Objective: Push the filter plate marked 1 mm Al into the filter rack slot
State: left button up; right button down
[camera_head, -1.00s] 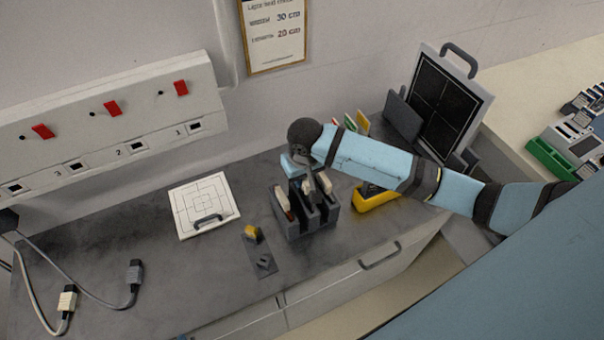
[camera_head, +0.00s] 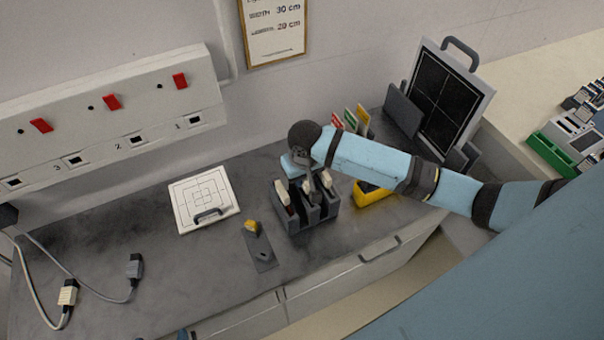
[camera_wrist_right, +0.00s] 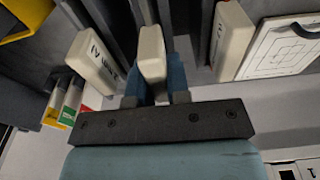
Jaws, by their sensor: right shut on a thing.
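The dark grey filter rack (camera_head: 308,216) stands upright on the bench, with cream-topped filter plates in its slots. My right gripper (camera_head: 304,180) is over the rack. In the right wrist view its blue fingers (camera_wrist_right: 161,86) are shut around the cream top of the middle plate (camera_wrist_right: 151,55). No marking is readable on that top, so I cannot tell if it is the 1 mm Al plate. Cream plates stand on either side, the left one (camera_wrist_right: 92,62) with partly readable "mm" lettering and the right one (camera_wrist_right: 232,38) also lettered. How deep the middle plate sits is hidden.
A yellow bin (camera_head: 373,194) is right of the rack, with coloured cards (camera_head: 350,121) behind. A grey base with a yellow knob (camera_head: 259,246) and a white marked panel (camera_head: 204,202) lie left.

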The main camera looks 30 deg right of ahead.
pick_arm(q)
jog(key=shift+w, duration=0.1)
pick_arm(e)
jog(key=shift+f, duration=0.35)
pick_arm(q)
jog(key=shift+w, duration=0.2)
pick_arm(e)
jog(key=shift+f, duration=0.2)
jog(key=shift+f, duration=0.1)
jog(key=c, duration=1)
grip_release()
jog(key=shift+r, duration=0.25)
pick_arm(q)
jog(key=shift+w+f+b, duration=0.15)
jog(key=shift+f+b, duration=0.3)
jog(key=shift+b, duration=0.25)
pick_arm(e)
jog(key=r, duration=0.4)
jog(key=s+r, duration=0.1)
jog(key=r, duration=0.8)
jog(key=shift+s+r, duration=0.1)
jog(key=shift+s, duration=0.15)
pick_arm(q)
jog(key=shift+s+d+f, duration=0.1)
jog(key=shift+s, duration=0.15)
